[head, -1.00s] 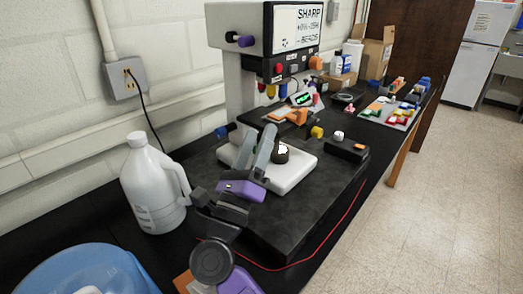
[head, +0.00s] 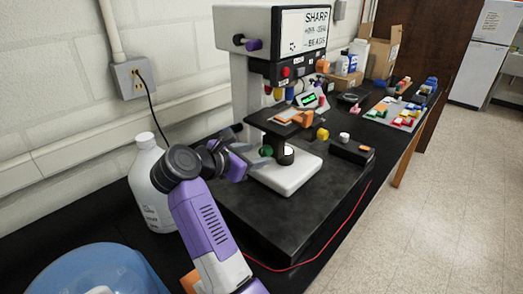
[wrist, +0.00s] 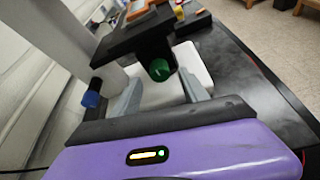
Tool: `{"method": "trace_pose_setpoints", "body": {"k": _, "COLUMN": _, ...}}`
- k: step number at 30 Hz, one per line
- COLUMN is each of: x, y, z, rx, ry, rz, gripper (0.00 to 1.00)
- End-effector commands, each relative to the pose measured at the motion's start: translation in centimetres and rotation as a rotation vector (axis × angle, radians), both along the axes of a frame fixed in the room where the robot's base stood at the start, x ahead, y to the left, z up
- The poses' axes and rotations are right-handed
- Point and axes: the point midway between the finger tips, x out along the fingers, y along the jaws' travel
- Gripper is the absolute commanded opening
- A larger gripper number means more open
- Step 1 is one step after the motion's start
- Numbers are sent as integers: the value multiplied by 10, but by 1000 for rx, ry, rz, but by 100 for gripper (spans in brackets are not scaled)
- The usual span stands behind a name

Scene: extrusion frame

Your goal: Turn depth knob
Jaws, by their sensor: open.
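A machine marked SHARP (head: 303,32) stands on the black bench. It carries several coloured knobs, and I cannot read which is labelled depth. A round green knob (head: 266,150) sits under its dark stage (head: 272,122), above the white base (head: 300,176); it also shows in the wrist view (wrist: 160,70). A blue knob (wrist: 91,95) is left of my fingers in the wrist view. A purple knob (head: 253,44) is high on the column. My gripper (head: 258,158) is open and empty. In the wrist view the green knob lies ahead of the gap between my fingertips (wrist: 160,88).
A white jug (head: 148,195) stands by the wall behind my arm. A blue tub (head: 75,272) is at the front left. A red cord (head: 330,245) runs along the dark slab's front edge. Boxes and a tray of coloured pieces (head: 398,112) are farther back.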

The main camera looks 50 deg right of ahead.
Motion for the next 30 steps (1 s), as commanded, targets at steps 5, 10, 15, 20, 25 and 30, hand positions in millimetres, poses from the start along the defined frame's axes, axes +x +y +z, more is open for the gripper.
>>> {"method": "trace_pose_setpoints", "body": {"k": 5, "x": 2, "y": -22, "z": -7, "rx": -2, "ry": 1, "rz": 0, "gripper": 52}}
{"method": "trace_pose_setpoints", "body": {"k": 10, "x": 3, "y": -32, "z": -12, "rx": -1, "ry": 0, "rz": 1, "gripper": 52}}
{"method": "trace_pose_setpoints", "body": {"k": 15, "x": 4, "y": -33, "z": -13, "rx": -1, "ry": -1, "rz": 2, "gripper": 52}}
{"method": "trace_pose_setpoints", "body": {"k": 20, "x": 4, "y": -33, "z": -13, "rx": -1, "ry": -1, "rz": 2, "gripper": 40}}
{"method": "trace_pose_setpoints", "body": {"k": 25, "x": 4, "y": -33, "z": -13, "rx": -1, "ry": -1, "rz": 2, "gripper": 7}}
{"method": "trace_pose_setpoints", "body": {"k": 30, "x": 4, "y": -33, "z": -13, "rx": -1, "ry": 0, "rz": 1, "gripper": 0}}
